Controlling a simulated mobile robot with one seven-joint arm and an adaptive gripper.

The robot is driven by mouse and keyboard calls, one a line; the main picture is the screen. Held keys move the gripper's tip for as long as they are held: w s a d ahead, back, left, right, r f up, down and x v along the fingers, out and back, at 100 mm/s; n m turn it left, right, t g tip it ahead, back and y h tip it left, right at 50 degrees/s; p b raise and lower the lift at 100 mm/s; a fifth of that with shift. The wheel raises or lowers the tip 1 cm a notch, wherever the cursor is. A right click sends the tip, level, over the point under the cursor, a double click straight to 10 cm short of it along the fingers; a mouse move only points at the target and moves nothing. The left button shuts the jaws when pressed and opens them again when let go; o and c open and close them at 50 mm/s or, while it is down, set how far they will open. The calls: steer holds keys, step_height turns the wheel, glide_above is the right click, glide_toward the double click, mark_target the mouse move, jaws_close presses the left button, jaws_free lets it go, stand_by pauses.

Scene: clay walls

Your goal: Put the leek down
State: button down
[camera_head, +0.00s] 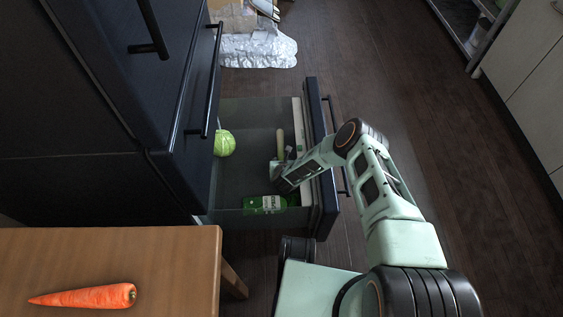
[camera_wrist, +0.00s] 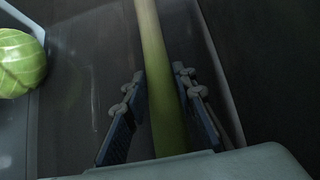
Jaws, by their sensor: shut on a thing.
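The leek (camera_wrist: 157,70) is a long pale green stalk running between the two fingers of my gripper (camera_wrist: 160,95) in the wrist view. My gripper is shut on it. In the head view, my gripper (camera_head: 277,168) is inside the open drawer (camera_head: 240,175), and a pale end of the leek (camera_head: 280,142) sticks out beyond it. Whether the leek touches the drawer floor, I cannot tell. The rest of the leek is hidden by my gripper and arm.
A cabbage (camera_head: 224,143) sits at the drawer's left side; it also shows in the wrist view (camera_wrist: 18,65). A green bottle (camera_head: 265,204) lies at the drawer's near end. A carrot (camera_head: 85,296) lies on a wooden table (camera_head: 180,255). The drawer's middle looks clear.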

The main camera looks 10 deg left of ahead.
steer(key=shift+f, duration=0.15)
steer(key=shift+f, duration=0.35)
steer(key=shift+f, duration=0.1)
steer(key=c, duration=1.6)
jaws_free()
